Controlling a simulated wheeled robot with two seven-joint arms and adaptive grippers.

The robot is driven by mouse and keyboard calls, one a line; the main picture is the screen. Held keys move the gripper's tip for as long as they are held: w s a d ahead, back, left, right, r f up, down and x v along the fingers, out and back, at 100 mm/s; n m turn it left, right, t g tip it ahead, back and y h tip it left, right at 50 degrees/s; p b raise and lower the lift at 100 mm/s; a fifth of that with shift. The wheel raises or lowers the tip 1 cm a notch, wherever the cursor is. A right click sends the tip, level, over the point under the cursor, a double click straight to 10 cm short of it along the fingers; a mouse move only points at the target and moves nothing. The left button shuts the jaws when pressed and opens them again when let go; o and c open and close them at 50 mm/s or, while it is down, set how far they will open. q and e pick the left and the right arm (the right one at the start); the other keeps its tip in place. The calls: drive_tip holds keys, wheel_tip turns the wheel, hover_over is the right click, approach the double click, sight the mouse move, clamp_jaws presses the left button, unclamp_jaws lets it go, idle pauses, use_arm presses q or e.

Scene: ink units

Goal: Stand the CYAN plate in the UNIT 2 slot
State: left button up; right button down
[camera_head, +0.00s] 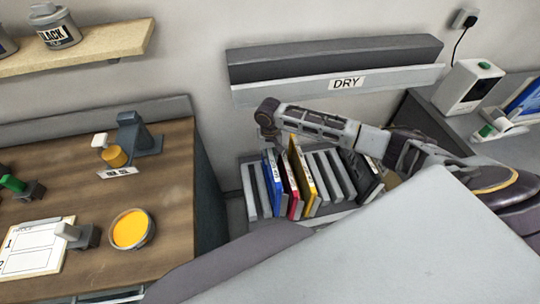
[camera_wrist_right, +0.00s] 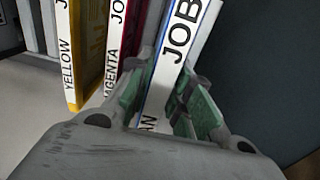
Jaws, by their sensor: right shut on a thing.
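The cyan plate (camera_head: 273,182) stands upright in the rack, beside the magenta plate (camera_head: 290,190) and the yellow plate (camera_head: 304,175). In the right wrist view the cyan plate (camera_wrist_right: 180,55) has a white edge reading JOB. My right gripper (camera_wrist_right: 155,105) is shut on that edge, with a green pad on each side. In the head view my right arm reaches in from the right, and its hand hangs over the rack at the cyan plate. My left gripper is out of view. I cannot make out a UNIT 2 label.
The rack (camera_head: 335,205) has empty slots and a dark plate at its right. A DRY ledge (camera_head: 300,85) is on the wall behind. The wooden bench (camera_head: 165,190) at left holds a yellow ink tin (camera_head: 131,231) and a numbered sheet (camera_head: 30,252). A white device (camera_head: 470,88) stands at right.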

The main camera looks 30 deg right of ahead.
drive_tip(key=shift+f+b, duration=0.55)
drive_tip(key=shift+f, duration=0.2)
wheel_tip(320, 180, down, 7)
drive_tip(key=b, duration=0.1)
idle(0.5)
drive_tip(key=shift+f, duration=0.45)
idle(0.9)
drive_tip(key=c, duration=1.2)
unclamp_jaws()
drive_tip(key=shift+r, duration=0.15)
